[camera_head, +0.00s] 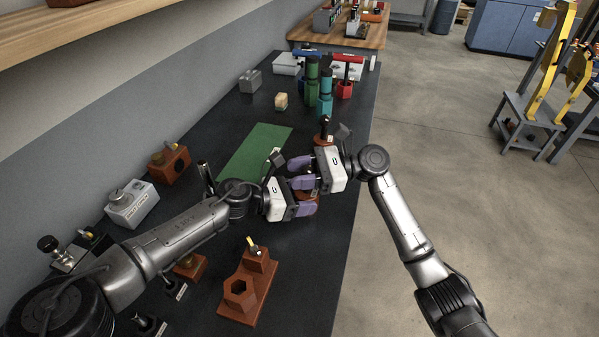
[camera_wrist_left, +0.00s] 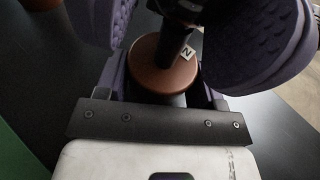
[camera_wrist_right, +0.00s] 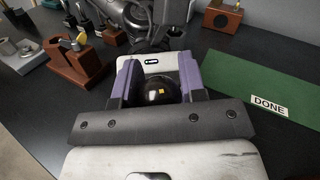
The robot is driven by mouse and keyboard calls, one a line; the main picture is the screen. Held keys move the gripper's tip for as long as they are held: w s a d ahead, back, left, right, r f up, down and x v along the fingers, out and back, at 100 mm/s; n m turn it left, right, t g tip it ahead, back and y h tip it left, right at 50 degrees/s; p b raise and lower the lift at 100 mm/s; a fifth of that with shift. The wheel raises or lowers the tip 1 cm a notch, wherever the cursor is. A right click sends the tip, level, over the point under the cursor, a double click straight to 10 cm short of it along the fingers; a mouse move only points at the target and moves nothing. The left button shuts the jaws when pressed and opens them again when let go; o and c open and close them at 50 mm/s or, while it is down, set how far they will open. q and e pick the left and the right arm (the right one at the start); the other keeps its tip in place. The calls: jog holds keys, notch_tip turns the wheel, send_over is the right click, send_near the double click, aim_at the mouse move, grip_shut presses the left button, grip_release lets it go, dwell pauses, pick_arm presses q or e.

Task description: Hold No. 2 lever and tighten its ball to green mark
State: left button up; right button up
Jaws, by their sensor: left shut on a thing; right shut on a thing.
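In the left wrist view, a dark lever shaft (camera_wrist_left: 178,42) rises from a round copper-brown base (camera_wrist_left: 160,68). A small white tag (camera_wrist_left: 188,52) on it looks like a 2 turned sideways. My left gripper (camera_head: 305,197) is shut on this lever, with purple fingers on both sides. My right gripper (camera_head: 303,176) is just above it, shut on a glossy black ball (camera_wrist_right: 160,88). The ball shows a small yellow mark in the right wrist view; I see no green mark. The grippers hide most of the lever in the head view.
The green mat (camera_head: 262,145) lies left of the grippers, with a DONE label (camera_wrist_right: 268,104). Another black-knobbed piece (camera_head: 324,130) stands just beyond my right gripper. A brown hex-socket block (camera_head: 246,288) stands in front. Green and teal cylinders (camera_head: 325,92) stand further back.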

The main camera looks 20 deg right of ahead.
jog(key=c, duration=0.3)
jog(key=shift+t, duration=0.3)
jog(key=m+t, duration=0.1)
jog(key=t, duration=0.1)
jog(key=m+t+h, duration=0.1)
jog(key=m+t, duration=0.1)
jog(key=shift+w+m+t+h, duration=0.2)
jog(key=shift+m+t+h, duration=0.1)
jog(key=shift+w+d+m+t+h, duration=0.15)
jog(key=shift+m+t+h, duration=0.75)
jog(key=shift+t, duration=0.35)
jog(key=shift+w+d+m+t+h, duration=0.1)
jog(key=shift+m+t+h, duration=0.8)
jog(key=shift+t, duration=0.35)
jog(key=shift+m, duration=0.3)
jog(key=o, duration=0.9)
jog(key=shift+d, duration=0.1)
